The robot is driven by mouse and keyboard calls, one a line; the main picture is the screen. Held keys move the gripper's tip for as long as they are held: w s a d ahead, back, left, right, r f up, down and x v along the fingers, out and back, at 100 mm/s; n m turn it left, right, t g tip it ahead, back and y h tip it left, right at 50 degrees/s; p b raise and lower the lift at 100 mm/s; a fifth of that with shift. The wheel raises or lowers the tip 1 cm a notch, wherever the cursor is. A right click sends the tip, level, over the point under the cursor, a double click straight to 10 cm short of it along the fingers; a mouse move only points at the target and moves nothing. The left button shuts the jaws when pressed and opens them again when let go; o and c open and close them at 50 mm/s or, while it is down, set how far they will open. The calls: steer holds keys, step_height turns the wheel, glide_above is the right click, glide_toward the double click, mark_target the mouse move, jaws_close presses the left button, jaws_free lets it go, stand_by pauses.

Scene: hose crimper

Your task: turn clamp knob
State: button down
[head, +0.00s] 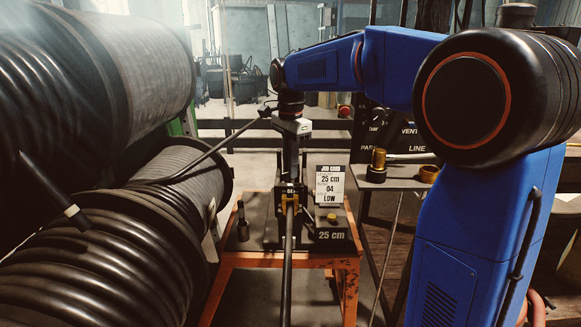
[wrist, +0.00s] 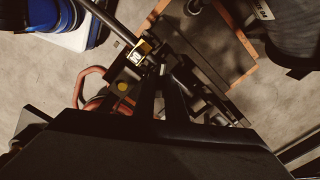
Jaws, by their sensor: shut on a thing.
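My gripper (head: 290,155) points straight down over the crimper bench in the head view. Its two dark fingers (wrist: 165,80) reach up from the bottom of the wrist view and are close together on a dark piece at the clamp, which I take as the clamp knob; the fingers hide most of it. The clamp (head: 290,193), with yellow parts and a small label, sits just below and in front of the fingers. Its yellow part also shows in the wrist view (wrist: 140,50). A dark hose (head: 287,255) runs from the clamp toward me.
The orange-framed bench (head: 240,259) carries a job card (head: 329,186) reading 25 cm, 04, LOW, a box (head: 330,232) marked 25 cm with a yellow button, and a dark cylinder (head: 242,222). Hose reels (head: 100,255) crowd the left. A side table (head: 400,182) with brass fittings stands right.

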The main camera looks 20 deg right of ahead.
steer(key=shift+m, duration=0.4)
steer(key=c, duration=1.8)
jaws_free()
step_height(320, 180, up, 18)
steer(key=shift+f, duration=0.25)
